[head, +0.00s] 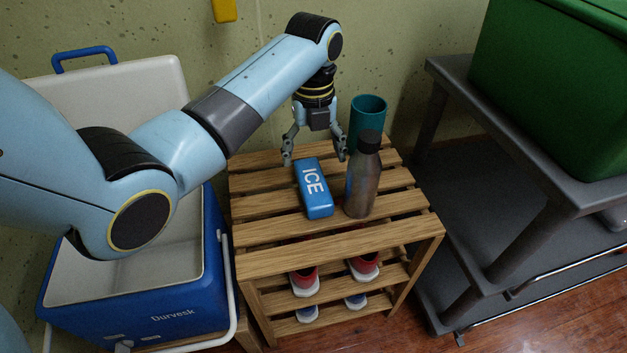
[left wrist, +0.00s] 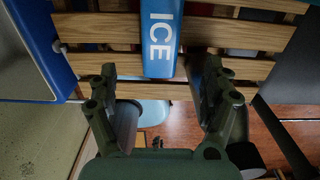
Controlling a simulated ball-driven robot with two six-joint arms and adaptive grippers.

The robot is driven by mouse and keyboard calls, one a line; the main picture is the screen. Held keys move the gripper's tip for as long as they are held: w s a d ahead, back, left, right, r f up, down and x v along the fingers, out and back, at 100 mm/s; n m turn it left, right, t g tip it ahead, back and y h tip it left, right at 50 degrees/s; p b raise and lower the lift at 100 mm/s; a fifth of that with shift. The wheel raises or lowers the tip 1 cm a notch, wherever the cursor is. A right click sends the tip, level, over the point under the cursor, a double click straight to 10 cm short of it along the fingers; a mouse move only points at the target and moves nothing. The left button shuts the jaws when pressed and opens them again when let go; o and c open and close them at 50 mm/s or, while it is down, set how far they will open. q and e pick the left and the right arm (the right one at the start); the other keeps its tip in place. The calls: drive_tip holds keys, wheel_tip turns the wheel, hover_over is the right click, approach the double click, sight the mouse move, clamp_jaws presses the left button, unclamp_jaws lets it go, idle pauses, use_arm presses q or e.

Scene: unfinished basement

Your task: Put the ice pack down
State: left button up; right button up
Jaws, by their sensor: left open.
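The blue ice pack (head: 314,189), marked ICE, lies flat on the top slats of a wooden rack (head: 265,203). My left gripper (head: 315,158) is open above the back end of the pack, pointing down, with its fingers apart on either side. In the left wrist view the ice pack (left wrist: 160,40) lies beyond the open left gripper (left wrist: 160,95), between the lines of its fingers, and no finger visibly grips it. My right gripper is not in view.
A metal bottle (head: 363,180) stands just right of the pack, with a teal cup (head: 368,112) behind it. Shoes (head: 303,281) sit on the lower shelves. An open blue cooler (head: 150,312) stands left. A grey shelf cart (head: 480,110) with a green bin (head: 560,85) stands right.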

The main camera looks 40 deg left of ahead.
use_arm(q)
drive_tip(key=b, duration=0.1)
hover_over(313, 180)
drive_tip(key=f, duration=0.4)
drive_tip(key=shift+s+d+f, duration=0.1)
drive_tip(key=shift+s+d, duration=0.25)
drive_tip(key=shift+s, duration=0.05)
drive_tip(key=f, duration=0.1)
drive_tip(key=f+b, duration=0.1)
drive_tip(key=f, duration=0.1)
drive_tip(key=f+b, duration=0.1)
drive_tip(key=shift+w+a+f, duration=0.15)
drive_tip(key=shift+w+a, duration=0.15)
drive_tip(key=shift+a, duration=0.05)
drive_tip(key=shift+f+b, duration=0.35)
drive_tip(key=shift+f, duration=0.2)
drive_tip(key=shift+r, duration=0.1)
drive_tip(key=c, duration=1.7)
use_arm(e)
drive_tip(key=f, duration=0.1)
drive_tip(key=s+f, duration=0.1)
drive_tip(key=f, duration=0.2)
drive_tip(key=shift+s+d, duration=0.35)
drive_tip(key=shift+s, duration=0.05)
